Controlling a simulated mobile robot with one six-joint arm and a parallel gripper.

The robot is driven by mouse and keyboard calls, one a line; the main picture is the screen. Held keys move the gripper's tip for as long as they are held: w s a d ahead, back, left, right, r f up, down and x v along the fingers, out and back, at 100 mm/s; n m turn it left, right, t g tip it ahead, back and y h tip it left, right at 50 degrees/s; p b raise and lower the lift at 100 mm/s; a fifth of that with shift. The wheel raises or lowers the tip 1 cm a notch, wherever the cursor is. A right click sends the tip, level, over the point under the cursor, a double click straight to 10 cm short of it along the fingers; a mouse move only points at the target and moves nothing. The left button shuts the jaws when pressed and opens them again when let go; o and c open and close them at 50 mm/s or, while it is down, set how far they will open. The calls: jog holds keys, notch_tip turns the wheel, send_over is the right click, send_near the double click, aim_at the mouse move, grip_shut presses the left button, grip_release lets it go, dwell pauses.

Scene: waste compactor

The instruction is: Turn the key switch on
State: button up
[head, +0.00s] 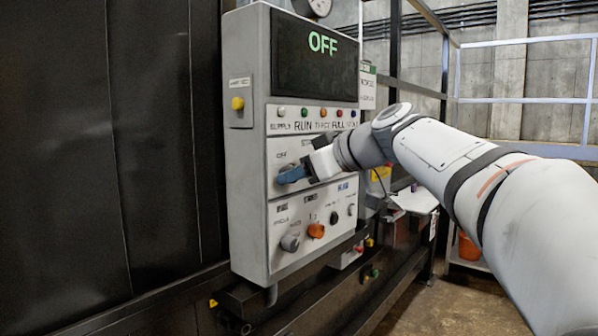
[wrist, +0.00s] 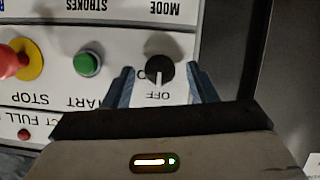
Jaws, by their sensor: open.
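The key switch is a round black knob (wrist: 160,74) on the white panel. Its white pointer line points toward the OFF label, which reads upside down in the wrist view. My gripper (wrist: 161,68) is open, with one blue finger on each side of the knob and a visible gap on both sides. I cannot tell how far the fingertips are from the panel. In the head view my gripper (head: 292,175) is at the OFF label, and its fingers hide the knob. The display (head: 315,58) on the control box shows OFF in green.
Beside the knob are a green START button (wrist: 88,62) and a red STOP button (wrist: 10,62) on a yellow ring. Below in the head view are a grey knob (head: 290,243) and an orange knob (head: 316,231). A yellow button (head: 237,103) is on the box's left side.

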jog(key=shift+w+a+f, duration=0.25)
jog(key=shift+w+a, duration=0.05)
jog(key=shift+a, duration=0.1)
